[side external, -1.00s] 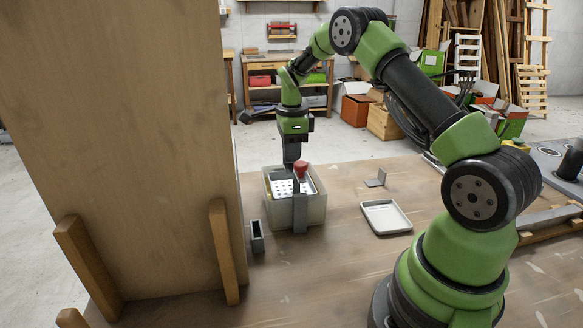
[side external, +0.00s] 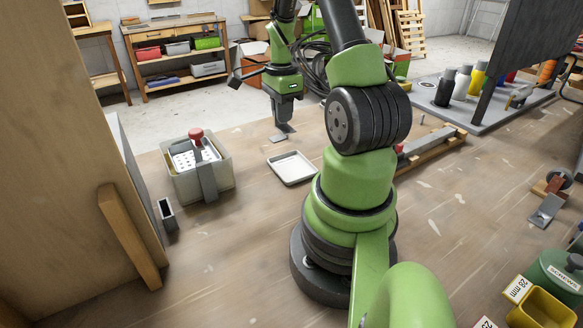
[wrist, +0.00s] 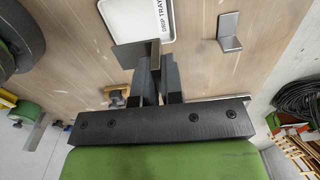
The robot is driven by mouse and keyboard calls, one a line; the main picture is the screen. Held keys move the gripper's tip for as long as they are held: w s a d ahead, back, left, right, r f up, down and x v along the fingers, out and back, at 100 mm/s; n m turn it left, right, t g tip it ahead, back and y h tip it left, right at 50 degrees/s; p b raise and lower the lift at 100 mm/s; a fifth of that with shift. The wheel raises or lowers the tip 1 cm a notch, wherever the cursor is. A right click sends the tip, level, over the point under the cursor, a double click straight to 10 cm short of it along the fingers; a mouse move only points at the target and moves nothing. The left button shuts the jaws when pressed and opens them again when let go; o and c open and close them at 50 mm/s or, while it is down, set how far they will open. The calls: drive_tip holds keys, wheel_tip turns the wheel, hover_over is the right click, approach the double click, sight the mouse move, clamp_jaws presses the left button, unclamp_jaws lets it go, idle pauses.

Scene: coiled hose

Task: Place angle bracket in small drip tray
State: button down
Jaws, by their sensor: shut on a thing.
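My gripper (side external: 284,124) is above the table behind the small drip tray (side external: 312,169), a white shallow tray that looks empty in the side view. In the wrist view, my gripper (wrist: 158,72) is shut on a grey L-shaped piece, the angle bracket (wrist: 131,56); one flange is between the fingers and the other sticks out left. The bracket is held clear of the tray (wrist: 113,8), whose lettered edge shows beyond it. A second, similar bracket (wrist: 229,42) lies on the table to the tray's right in the wrist view.
A pale bin (side external: 186,187) with a perforated insert and red knob (side external: 196,134) stands left of the tray. A small dark open box (side external: 167,213) is near the wooden panel (side external: 50,150). Table around the tray's front is clear.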

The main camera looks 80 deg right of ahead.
hover_over(290, 163)
wheel_tip(290, 163, down, 6)
drive_tip(key=shift+r, duration=0.15)
drive_tip(key=shift+f, duration=2.3)
drive_tip(key=shift+f, duration=0.1)
drive_tip(key=c, duration=1.3)
unclamp_jaws()
drive_tip(key=shift+o, duration=0.2)
